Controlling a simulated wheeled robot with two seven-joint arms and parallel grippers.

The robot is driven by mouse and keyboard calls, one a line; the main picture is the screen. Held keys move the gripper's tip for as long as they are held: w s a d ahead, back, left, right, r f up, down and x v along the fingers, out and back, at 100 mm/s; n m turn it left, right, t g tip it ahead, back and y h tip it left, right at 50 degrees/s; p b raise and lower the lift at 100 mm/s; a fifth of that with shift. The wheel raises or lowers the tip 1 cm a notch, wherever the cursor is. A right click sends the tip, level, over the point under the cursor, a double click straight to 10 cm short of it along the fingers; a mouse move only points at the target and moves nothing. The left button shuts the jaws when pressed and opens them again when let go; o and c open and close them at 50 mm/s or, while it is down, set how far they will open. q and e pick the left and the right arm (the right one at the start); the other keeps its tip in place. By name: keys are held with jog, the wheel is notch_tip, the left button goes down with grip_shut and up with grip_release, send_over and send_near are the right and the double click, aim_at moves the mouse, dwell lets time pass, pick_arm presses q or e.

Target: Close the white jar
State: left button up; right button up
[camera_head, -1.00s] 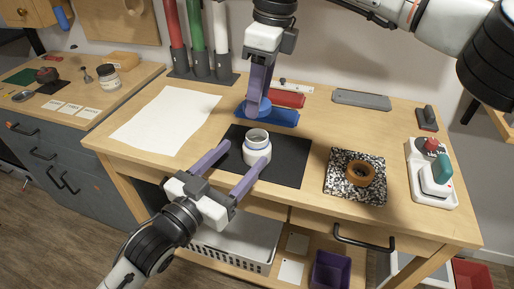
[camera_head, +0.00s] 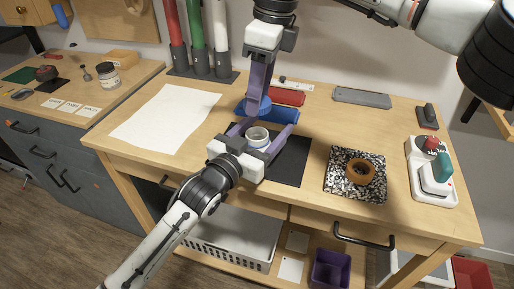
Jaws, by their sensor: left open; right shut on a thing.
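The white jar (camera_head: 257,138) stands upright and open-topped on the black mat (camera_head: 290,163). My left gripper (camera_head: 268,126) comes from the lower left with its jaws open, one purple finger on each side of the jar; whether they touch it I cannot tell. Its palm hides the jar's lower part. My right gripper (camera_head: 257,98) points down behind the jar, shut on a round blue lid (camera_head: 243,108) near the blue tray (camera_head: 284,115). Whether the lid is lifted clear of the tray is hard to tell.
A tape roll (camera_head: 361,172) lies on a speckled pad to the right, with a white device (camera_head: 432,180) beyond it. White paper (camera_head: 165,117) lies to the left. A red tray (camera_head: 289,97) and upright tubes (camera_head: 196,40) stand behind.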

pick_arm(q)
jog(key=c, duration=1.6)
jog(key=shift+o, duration=0.2)
pick_arm(e)
send_over(257, 146)
jog(key=w, duration=0.2)
jog(key=shift+w+d+f, duration=0.1)
jog(key=shift+f, duration=1.15)
jog(key=shift+w+d+f, duration=0.1)
jog(key=shift+f, duration=1.15)
jog(key=shift+f, duration=0.9)
pick_arm(q)
jog(key=shift+f, duration=0.1)
pick_arm(e)
jog(key=shift+f, duration=0.1)
pick_arm(q)
jog(key=shift+s, duration=0.1)
pick_arm(e)
jog(key=shift+f, duration=0.4)
jog(key=shift+f, duration=0.35)
pick_arm(q)
grip_shut()
